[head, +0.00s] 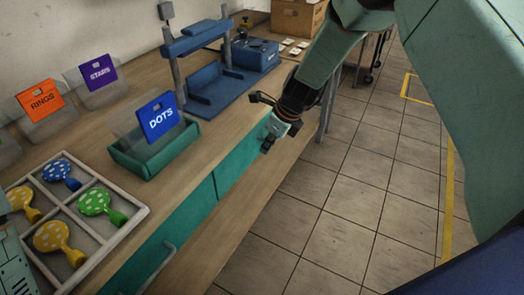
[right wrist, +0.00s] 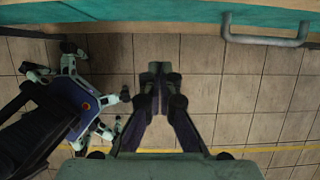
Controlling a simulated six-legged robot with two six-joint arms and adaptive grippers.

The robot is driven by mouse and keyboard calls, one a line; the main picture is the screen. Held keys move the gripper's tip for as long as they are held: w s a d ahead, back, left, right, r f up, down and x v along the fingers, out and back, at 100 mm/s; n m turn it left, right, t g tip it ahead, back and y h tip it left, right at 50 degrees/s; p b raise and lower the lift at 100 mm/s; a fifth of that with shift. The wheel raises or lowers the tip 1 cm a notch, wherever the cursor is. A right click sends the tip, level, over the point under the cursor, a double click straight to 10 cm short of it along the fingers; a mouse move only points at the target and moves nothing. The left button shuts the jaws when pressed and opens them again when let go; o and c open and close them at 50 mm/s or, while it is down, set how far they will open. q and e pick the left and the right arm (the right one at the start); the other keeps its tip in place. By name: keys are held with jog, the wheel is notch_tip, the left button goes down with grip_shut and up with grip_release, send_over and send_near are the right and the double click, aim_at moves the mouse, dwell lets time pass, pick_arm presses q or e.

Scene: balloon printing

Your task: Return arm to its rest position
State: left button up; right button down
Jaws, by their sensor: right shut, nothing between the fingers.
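My right gripper (head: 268,143) hangs over the front edge of the workbench, beside the teal drawer front, with my right arm coming down from the upper right. In the right wrist view my right gripper (right wrist: 158,72) has its fingers together and nothing between them, with tiled floor behind. Only a pale piece of my left arm shows at the left edge of the head view; its gripper is out of view.
The workbench (head: 255,155) carries a sectioned tray (head: 142,212) of dotted balloons, a green holder (head: 150,163) with a blue DOTS card (head: 160,117), RINGS (head: 41,101) and STARS (head: 98,74) cards, and a blue press (head: 205,90). Tiled floor (head: 340,200) right of the bench is clear.

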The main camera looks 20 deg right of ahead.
jog(key=s+d+f+n+h, duration=0.45)
jog(key=s+f+n, duration=0.35)
jog(key=s+n, duration=0.65)
jog(key=s+a+f+n+g, duration=0.1)
jog(key=s+n, duration=0.3)
jog(key=s, duration=0.4)
jog(key=s+a+f+n+g+y, duration=0.1)
jog(key=s+f+n, duration=0.2)
jog(key=s, duration=0.6)
jog(key=s+a+f+n+g+y+b, duration=0.1)
jog(key=s+f+n, duration=0.2)
jog(key=s+n, duration=0.3)
jog(key=s, duration=0.3)
jog(key=shift+r, duration=0.1)
